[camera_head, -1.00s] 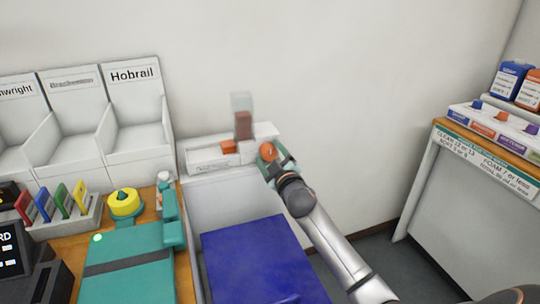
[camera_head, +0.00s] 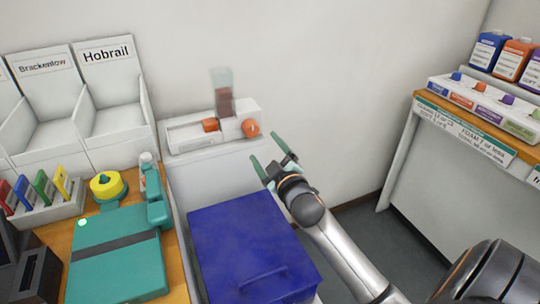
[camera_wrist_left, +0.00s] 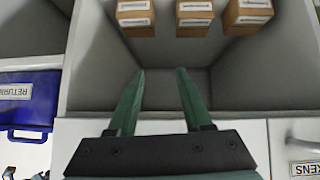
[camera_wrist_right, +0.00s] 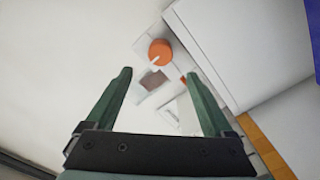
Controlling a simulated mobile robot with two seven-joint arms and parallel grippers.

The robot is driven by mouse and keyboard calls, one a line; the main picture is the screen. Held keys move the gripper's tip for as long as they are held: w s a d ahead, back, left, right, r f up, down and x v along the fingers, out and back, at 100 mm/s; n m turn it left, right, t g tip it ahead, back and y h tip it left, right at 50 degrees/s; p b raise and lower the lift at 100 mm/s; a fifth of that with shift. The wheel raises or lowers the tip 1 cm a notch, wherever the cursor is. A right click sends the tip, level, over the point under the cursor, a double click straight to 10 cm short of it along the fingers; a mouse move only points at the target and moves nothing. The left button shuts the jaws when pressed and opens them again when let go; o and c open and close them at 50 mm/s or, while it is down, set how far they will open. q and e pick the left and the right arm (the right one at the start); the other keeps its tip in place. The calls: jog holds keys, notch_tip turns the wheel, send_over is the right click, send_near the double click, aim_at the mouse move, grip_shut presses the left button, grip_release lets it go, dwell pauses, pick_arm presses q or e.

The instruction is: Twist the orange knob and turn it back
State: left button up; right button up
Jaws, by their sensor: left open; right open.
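The round orange knob (camera_head: 250,128) is on the right end of a white dispenser (camera_head: 190,135) against the wall. The knob also shows in the right wrist view (camera_wrist_right: 160,53), with a pale pointer mark on its face. My right gripper (camera_head: 271,157) has green fingers, is open and empty, and stands apart from the knob, below and right of it in the head view. My left gripper (camera_wrist_left: 160,85) is open and empty in its wrist view, in front of a grey bin with several small brown boxes; it is out of the head view.
A clear tube (camera_head: 223,95) with brown contents stands on the dispenser. A blue lidded bin (camera_head: 245,240) is below. Left are a teal device (camera_head: 115,265) and a yellow roll (camera_head: 106,186). A shelf of bottles (camera_head: 480,85) is at right.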

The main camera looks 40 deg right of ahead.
jog(key=shift+v, duration=1.3)
pick_arm(q)
jog(key=shift+r, duration=0.1)
